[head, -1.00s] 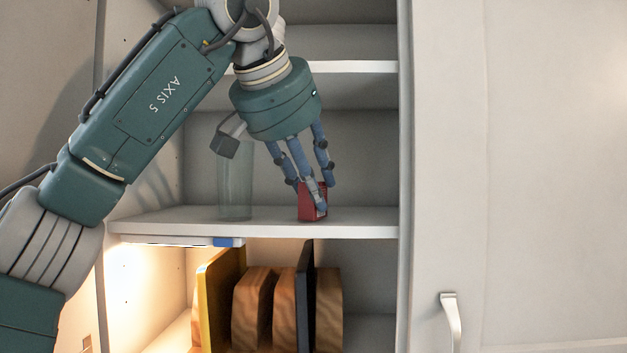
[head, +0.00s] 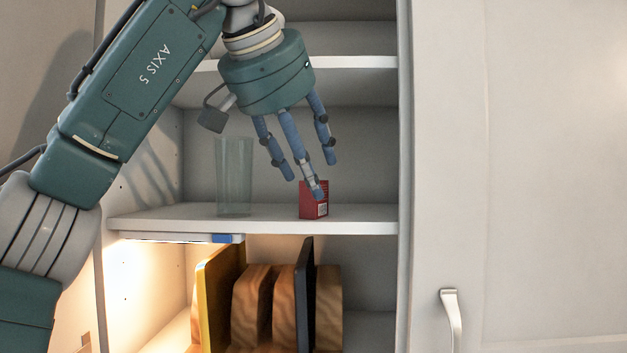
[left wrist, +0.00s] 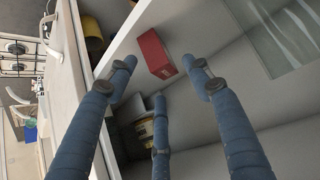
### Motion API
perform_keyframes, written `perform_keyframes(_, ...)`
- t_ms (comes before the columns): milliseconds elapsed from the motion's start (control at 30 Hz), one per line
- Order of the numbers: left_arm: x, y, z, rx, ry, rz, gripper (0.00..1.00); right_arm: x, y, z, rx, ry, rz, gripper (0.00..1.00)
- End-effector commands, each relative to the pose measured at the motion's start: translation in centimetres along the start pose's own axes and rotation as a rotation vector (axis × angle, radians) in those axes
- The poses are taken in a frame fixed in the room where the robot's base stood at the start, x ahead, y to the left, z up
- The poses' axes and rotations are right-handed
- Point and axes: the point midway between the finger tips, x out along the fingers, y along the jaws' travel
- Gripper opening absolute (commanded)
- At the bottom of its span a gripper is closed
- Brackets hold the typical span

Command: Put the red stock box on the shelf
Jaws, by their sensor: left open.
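The red stock box (head: 312,208) stands upright on the white middle shelf (head: 365,228), near the shelf's front and right of its middle. It also shows in the left wrist view (left wrist: 155,53), apart from the fingers there. My left gripper (head: 300,170) is open and empty, with its blue fingers spread above and in front of the box. One fingertip overlaps the box's top in the head view; I cannot tell if it touches. My right gripper is in neither view.
A clear glass (head: 234,178) stands on the same shelf left of the box. Below are several upright boards (head: 252,305) and a lit space. A white door with a handle (head: 451,320) is at the right.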

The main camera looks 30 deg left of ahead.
Motion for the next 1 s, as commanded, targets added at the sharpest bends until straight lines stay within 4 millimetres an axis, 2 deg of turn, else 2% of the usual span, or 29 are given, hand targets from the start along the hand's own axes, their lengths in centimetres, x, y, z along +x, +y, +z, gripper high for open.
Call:
perform_keyframes(33, -1.3, 0.1, 0.0, 0.000, 0.005, 0.002, 0.51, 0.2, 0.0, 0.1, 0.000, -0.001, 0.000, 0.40)
perform_keyframes(200, -5.2, 0.0, -0.1, -0.001, 0.006, -0.001, 0.51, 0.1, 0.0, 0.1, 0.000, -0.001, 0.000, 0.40)
perform_keyframes(400, -8.1, 0.0, -0.1, 0.000, 0.002, -0.002, 0.51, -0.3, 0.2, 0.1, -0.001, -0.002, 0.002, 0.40)
perform_keyframes(600, -9.0, 0.0, 0.0, 0.001, 0.001, 0.000, 0.51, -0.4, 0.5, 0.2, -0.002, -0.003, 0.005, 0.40)
perform_keyframes(1000, -9.0, 0.0, 0.0, 0.001, 0.001, 0.000, 0.51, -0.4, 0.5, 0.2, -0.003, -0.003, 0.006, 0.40)
